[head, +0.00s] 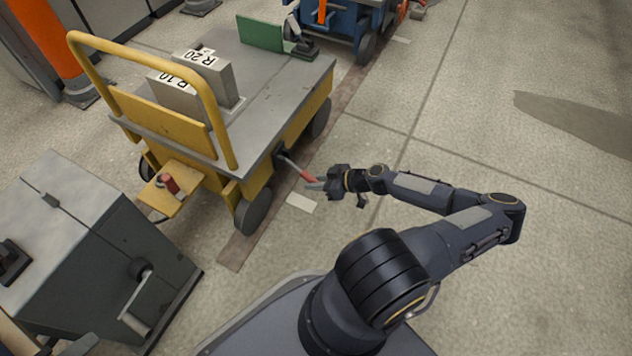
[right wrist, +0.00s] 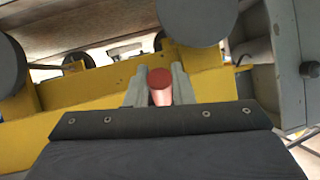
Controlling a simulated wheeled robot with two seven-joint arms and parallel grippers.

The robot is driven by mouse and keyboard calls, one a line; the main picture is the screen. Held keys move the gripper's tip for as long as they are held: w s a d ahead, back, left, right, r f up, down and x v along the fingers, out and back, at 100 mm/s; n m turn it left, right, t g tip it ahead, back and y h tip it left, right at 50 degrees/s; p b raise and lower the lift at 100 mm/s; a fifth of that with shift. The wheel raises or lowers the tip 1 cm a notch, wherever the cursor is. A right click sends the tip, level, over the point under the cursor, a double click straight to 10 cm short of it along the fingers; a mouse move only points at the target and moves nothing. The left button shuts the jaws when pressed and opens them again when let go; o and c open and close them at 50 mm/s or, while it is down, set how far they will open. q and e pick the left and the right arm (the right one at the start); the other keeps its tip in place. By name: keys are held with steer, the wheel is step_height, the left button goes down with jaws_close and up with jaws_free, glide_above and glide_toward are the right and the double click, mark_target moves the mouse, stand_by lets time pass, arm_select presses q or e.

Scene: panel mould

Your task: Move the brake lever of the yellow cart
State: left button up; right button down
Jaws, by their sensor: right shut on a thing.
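The yellow cart (head: 262,176) stands at the upper left of the head view with its grey deck and yellow push handle. Its brake lever (head: 301,172) sticks out from the cart's near right side, a grey rod with a red grip. My right gripper (head: 314,184) is shut on the red grip. In the right wrist view the round red end of the lever (right wrist: 160,86) sits between my two grey fingers, with the cart's yellow frame (right wrist: 204,82) behind it.
A dark grey cabinet (head: 95,260) with a crank handle stands at the lower left. Grey blocks (head: 200,85) and a green plate (head: 260,33) are on the cart's deck. A blue cart (head: 340,22) stands behind. The floor to the right is clear.

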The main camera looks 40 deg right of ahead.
steer(key=c, duration=1.3)
jaws_free()
steer(key=shift+f, duration=0.1)
steer(key=shift+o, duration=0.2)
steer(key=p+v, duration=0.2)
steer(key=v, duration=0.5)
steer(key=shift+s+d+r+p, duration=0.2)
steer(key=shift+s+p, duration=0.05)
steer(key=shift+p, duration=0.05)
